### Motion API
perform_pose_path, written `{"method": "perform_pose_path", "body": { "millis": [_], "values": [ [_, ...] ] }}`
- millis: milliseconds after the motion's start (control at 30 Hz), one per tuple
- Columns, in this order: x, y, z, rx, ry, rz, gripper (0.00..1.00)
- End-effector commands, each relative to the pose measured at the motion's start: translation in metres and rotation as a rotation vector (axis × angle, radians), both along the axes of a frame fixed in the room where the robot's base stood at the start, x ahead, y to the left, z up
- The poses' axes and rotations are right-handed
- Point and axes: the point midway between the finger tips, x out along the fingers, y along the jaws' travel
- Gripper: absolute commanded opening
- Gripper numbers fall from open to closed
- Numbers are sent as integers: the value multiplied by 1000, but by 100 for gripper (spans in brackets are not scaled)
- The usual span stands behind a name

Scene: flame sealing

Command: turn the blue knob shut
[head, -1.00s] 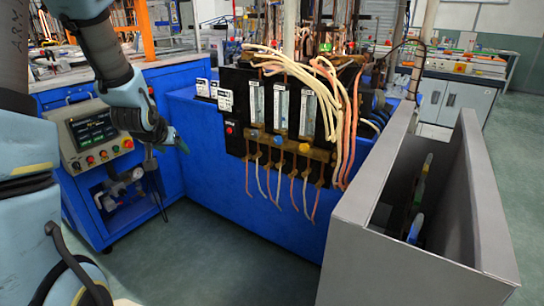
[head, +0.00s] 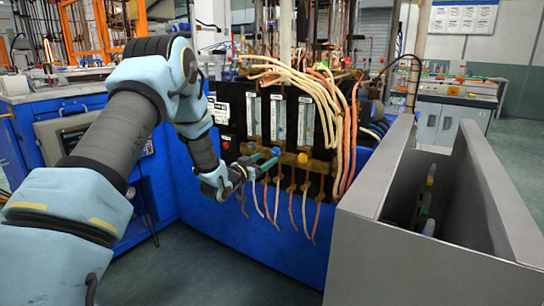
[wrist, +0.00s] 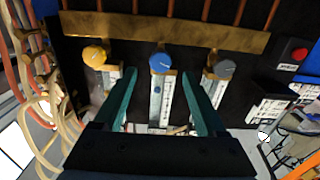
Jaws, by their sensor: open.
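The blue knob (head: 276,151) sits on the brass rail at the front of the black flowmeter panel. In the wrist view the blue knob (wrist: 160,62) is at the upper middle, in line with the gap between my fingertips. My gripper (wrist: 159,74) is open, with one green finger to each side of the knob's line. The tips look close to it; I cannot tell whether they touch it. In the head view my gripper (head: 264,162) is right at the panel front beside the blue knob.
A yellow knob (wrist: 95,56) and a grey knob (wrist: 224,68) flank the blue one. A red button (wrist: 299,54) is further right. Pale and orange hoses (head: 318,95) hang at the panel. A grey open-topped box (head: 400,240) stands at the right.

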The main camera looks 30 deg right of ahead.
Motion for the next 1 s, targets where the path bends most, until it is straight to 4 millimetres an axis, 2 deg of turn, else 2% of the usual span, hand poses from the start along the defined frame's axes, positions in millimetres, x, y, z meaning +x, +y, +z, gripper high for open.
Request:
{"method": "perform_pose_path", "body": {
  "millis": [100, 300, 700, 1000],
  "values": [
    [11, -20, 0, 0, -1, -1, 74],
    [23, -40, 0, 1, 0, 1, 74],
    [27, -47, 0, 1, 0, 2, 74],
    [27, -47, 0, 1, 0, 2, 41]
  ]
}}
